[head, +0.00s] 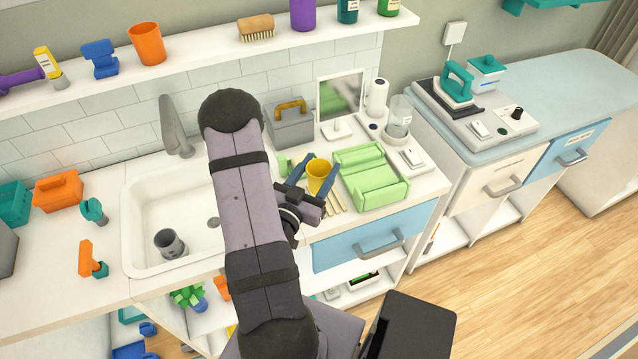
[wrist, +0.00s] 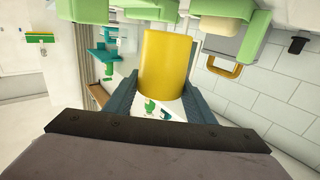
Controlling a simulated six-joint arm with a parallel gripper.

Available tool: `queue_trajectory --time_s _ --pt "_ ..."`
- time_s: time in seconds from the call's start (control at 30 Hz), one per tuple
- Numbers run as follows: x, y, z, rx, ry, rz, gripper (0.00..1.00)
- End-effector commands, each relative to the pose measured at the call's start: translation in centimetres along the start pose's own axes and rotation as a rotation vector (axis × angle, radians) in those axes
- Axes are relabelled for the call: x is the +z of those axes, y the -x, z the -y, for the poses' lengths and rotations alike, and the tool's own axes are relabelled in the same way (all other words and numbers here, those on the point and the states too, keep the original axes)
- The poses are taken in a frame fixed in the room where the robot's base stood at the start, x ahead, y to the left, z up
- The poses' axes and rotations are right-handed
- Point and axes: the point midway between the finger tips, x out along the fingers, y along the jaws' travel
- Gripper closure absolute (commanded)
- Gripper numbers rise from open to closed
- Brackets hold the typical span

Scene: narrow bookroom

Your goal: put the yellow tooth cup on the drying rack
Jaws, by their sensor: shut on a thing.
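The yellow tooth cup (head: 320,177) is between the two blue-grey fingers of my gripper (head: 318,170), which is shut on it. In the wrist view the cup (wrist: 167,65) fills the middle, with a finger on each side. The green drying rack (head: 372,178) stands on the counter just right of the cup in the head view. Its top looks empty. Green parts, probably of the rack, show at the top of the wrist view (wrist: 255,38). The cup looks apart from the rack; its exact height is hard to tell.
A grey toolbox (head: 291,128) with a mustard handle and a mirror (head: 339,98) stand behind. A clear-topped dispenser (head: 398,117) is behind the rack. The sink (head: 150,215) with a dark grey cup (head: 169,244) is left. Pale sticks (head: 334,203) lie near the cup.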

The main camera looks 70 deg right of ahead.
Motion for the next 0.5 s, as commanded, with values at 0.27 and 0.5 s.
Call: queue_trajectory --time_s 0.27,0.5 --pt "1.2 0.0 0.0 0.0 0.0 -0.001 0.73" --pt "2.0 0.0 0.0 0.001 0.001 0.001 0.73"
